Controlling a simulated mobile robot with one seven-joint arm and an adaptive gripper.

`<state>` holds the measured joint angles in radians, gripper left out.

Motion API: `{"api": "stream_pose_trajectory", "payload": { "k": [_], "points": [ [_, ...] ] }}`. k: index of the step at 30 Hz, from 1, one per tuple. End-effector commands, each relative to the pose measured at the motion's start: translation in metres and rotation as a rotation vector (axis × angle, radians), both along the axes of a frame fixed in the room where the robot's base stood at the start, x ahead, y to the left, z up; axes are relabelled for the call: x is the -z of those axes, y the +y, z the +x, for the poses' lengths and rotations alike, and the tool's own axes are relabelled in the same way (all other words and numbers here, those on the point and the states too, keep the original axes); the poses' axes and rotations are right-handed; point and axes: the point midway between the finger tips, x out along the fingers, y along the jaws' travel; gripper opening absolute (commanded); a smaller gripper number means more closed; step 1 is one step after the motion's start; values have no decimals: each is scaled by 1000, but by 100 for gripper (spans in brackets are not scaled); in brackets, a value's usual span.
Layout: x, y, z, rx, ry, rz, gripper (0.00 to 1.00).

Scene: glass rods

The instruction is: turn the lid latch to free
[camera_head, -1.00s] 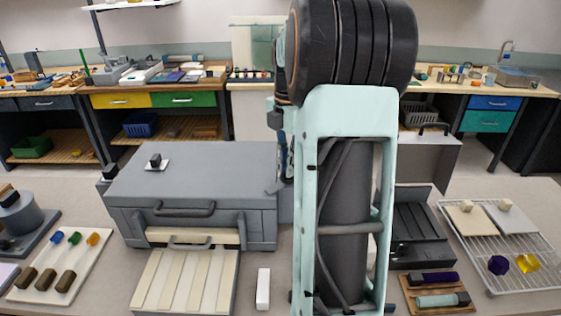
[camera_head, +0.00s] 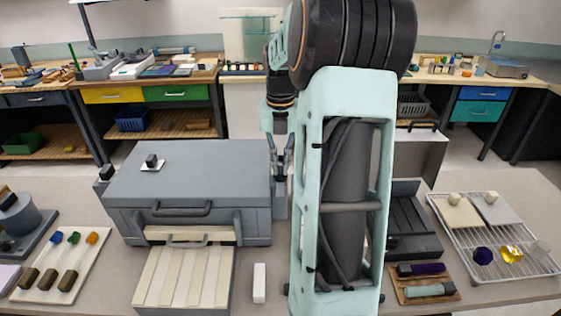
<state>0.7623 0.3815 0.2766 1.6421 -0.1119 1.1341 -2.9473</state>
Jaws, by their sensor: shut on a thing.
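The large grey box (camera_head: 190,190) with a closed flat lid and a front handle (camera_head: 182,209) stands left of centre. My gripper (camera_head: 280,178) points down at the right end of this box, beside a grey upright part (camera_head: 280,205). My fingers are shut on a small part there, which looks like the lid latch. The latch is too small and too much covered by the fingers to make out, so its turn angle cannot be seen. My arm hides what lies just right of the gripper.
A cream slatted tray (camera_head: 185,280) lies before the box, and a white block (camera_head: 260,283) beside it. A dark open case (camera_head: 412,225) and a wire rack (camera_head: 510,262) stand at right. A white board with coloured-tip tools (camera_head: 60,265) lies at left.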

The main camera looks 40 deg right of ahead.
Motion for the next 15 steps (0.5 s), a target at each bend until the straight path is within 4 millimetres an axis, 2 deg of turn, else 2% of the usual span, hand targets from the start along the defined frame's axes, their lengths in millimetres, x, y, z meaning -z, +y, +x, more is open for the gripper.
{"api": "stream_pose_trajectory", "payload": {
  "k": [15],
  "points": [
    [-1,0,1,-60,-3,-2,0]
  ]
}}
